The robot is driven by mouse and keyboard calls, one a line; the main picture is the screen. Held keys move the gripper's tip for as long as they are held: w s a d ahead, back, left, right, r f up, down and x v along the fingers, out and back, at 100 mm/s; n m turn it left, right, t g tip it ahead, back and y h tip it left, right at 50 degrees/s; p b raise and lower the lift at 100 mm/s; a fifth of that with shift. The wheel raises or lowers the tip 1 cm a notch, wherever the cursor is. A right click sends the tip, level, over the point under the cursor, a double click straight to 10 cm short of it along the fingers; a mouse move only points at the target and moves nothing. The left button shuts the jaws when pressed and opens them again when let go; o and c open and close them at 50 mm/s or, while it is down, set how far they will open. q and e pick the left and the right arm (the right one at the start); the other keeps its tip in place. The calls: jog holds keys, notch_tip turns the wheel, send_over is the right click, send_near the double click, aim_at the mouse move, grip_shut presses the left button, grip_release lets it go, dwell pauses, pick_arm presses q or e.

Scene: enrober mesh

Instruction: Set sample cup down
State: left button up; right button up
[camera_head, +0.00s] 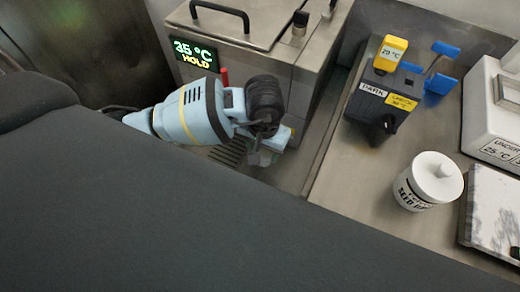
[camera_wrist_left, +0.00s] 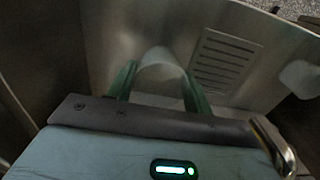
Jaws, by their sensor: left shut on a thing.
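My left gripper (camera_head: 266,152) reaches in front of the steel machine, its fingers pointing down. In the left wrist view its two green fingers (camera_wrist_left: 162,88) stand either side of a pale, whitish sample cup (camera_wrist_left: 160,65) and are shut on it. The cup is blurred there, and its lower part is hidden behind the gripper body. In the head view the wrist hides most of the cup. I cannot tell whether the cup touches a surface below. My right gripper is not in view.
The steel machine (camera_head: 275,55) has a display reading 35 °C HOLD. A slotted grille (camera_head: 228,152) lies beside the gripper. At right, the steel counter (camera_head: 345,185) holds a dark block (camera_head: 380,92) with yellow and blue parts, a white lidded jar (camera_head: 428,182) and a white device (camera_head: 495,110).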

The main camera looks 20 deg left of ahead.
pick_arm(q)
jog(key=shift+f, duration=2.05)
jog(key=shift+f, duration=0.15)
jog(key=o, duration=1)
jog(key=shift+c, duration=0.2)
jog(key=shift+o, duration=0.2)
notch_tip(320, 180, up, 12)
